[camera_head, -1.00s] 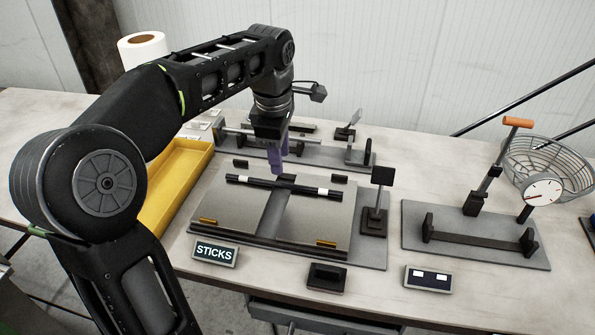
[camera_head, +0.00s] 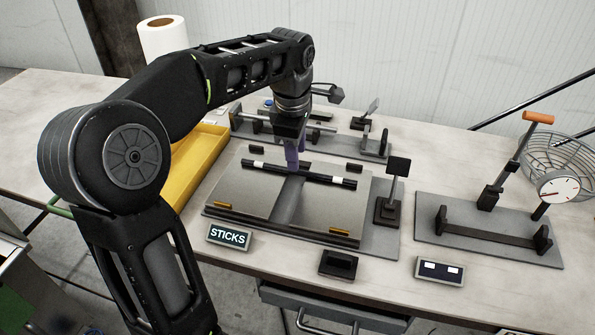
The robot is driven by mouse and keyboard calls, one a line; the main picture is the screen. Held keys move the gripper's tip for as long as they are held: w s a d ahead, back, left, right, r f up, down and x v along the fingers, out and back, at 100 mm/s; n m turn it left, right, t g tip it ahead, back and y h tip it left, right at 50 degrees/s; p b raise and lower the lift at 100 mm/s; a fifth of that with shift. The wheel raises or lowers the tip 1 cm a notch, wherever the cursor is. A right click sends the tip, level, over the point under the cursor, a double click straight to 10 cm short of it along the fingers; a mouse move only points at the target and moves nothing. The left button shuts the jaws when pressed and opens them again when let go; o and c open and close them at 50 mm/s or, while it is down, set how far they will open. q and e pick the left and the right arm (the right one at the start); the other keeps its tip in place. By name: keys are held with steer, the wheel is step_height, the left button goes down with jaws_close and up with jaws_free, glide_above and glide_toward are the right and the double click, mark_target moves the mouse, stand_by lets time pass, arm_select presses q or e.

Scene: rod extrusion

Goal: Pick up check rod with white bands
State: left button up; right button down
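The black check rod with white bands (camera_head: 316,175) lies across the grey twin-plate fixture (camera_head: 325,207), with a white band towards each end. My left gripper (camera_head: 293,167), with purple fingers, points down at the middle of the rod from its far side. The fingertips are at or just behind the rod there. Whether they touch or close around it is not clear, and the finger gap does not show. My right gripper is not in view.
A small post with a black plate (camera_head: 398,167) stands right of the fixture. A gauge stand (camera_head: 490,235) with an orange handle is further right.

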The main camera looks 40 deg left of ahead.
mark_target(271, 167)
arm_select(q)
steer(key=f, duration=0.4)
steer(key=shift+w+a+f+p, duration=0.15)
steer(key=shift+w+f+p, duration=0.2)
steer(key=shift+f, duration=0.05)
steer(key=shift+c, duration=0.3)
jaws_close()
